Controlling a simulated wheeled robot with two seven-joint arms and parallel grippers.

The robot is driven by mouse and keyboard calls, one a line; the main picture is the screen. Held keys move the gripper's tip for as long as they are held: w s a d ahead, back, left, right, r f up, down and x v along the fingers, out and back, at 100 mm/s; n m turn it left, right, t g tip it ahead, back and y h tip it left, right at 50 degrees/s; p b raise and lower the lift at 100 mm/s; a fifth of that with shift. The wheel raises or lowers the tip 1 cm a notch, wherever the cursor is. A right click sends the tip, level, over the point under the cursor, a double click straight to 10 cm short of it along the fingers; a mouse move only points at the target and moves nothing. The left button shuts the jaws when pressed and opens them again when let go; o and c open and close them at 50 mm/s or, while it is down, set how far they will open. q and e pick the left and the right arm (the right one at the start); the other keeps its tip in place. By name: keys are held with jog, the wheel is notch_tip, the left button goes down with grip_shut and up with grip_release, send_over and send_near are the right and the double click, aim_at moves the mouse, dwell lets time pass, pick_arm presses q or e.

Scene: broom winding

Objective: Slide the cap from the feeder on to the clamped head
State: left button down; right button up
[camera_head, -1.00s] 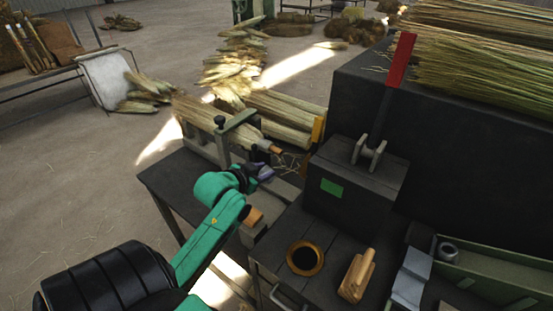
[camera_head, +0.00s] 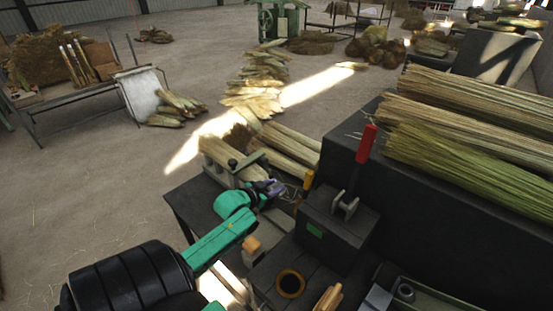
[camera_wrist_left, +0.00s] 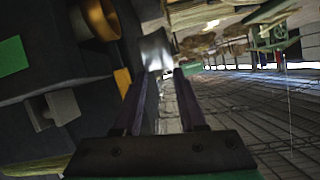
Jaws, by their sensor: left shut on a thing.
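My left gripper (camera_head: 272,188) is at the near right end of this bundle and covers that end in the head view. In the left wrist view the two dark fingers of my left gripper (camera_wrist_left: 160,95) are shut on a shiny metal piece, which looks like a cap (camera_wrist_left: 155,50). I cannot tell whether the cap touches the head. The feeder (camera_head: 435,301) is a green channel at the lower right with a grey ring in it. My right gripper is out of view.
A dark block (camera_head: 335,228) with a red-handled lever (camera_head: 366,144) stands right of my left gripper. A brown ring (camera_head: 290,283) and a wooden piece (camera_head: 328,298) are on the near bench. Long straw (camera_head: 470,140) lies on the dark box.

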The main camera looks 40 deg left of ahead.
aim_at(276, 187)
pick_arm(q)
jog(key=shift+a+f, duration=0.15)
jog(key=shift+f, duration=0.05)
jog(key=shift+w+a+f+b, duration=0.25)
jog(key=shift+w+f+b, duration=0.05)
jog(key=shift+f+b, duration=0.3)
jog(key=shift+w+f, duration=0.2)
jog(key=shift+f, duration=0.05)
jog(key=shift+w+f+b, duration=0.2)
jog(key=shift+f+b, duration=0.05)
jog(key=shift+b, duration=0.05)
jog(key=shift+w+d+f, duration=0.1)
jog(key=shift+w+f, duration=0.1)
jog(key=shift+w+f+b, duration=0.4)
jog(key=shift+f+b, duration=0.3)
jog(key=shift+b, duration=0.55)
jog(key=w+f+b, duration=0.3)
jog(key=f+b, duration=0.2)
jog(key=b, duration=0.3)
jog(key=a+b, duration=0.3)
jog(key=a, duration=0.5)
jog(key=shift+a+b, duration=0.2)
jog(key=shift+b, duration=0.1)
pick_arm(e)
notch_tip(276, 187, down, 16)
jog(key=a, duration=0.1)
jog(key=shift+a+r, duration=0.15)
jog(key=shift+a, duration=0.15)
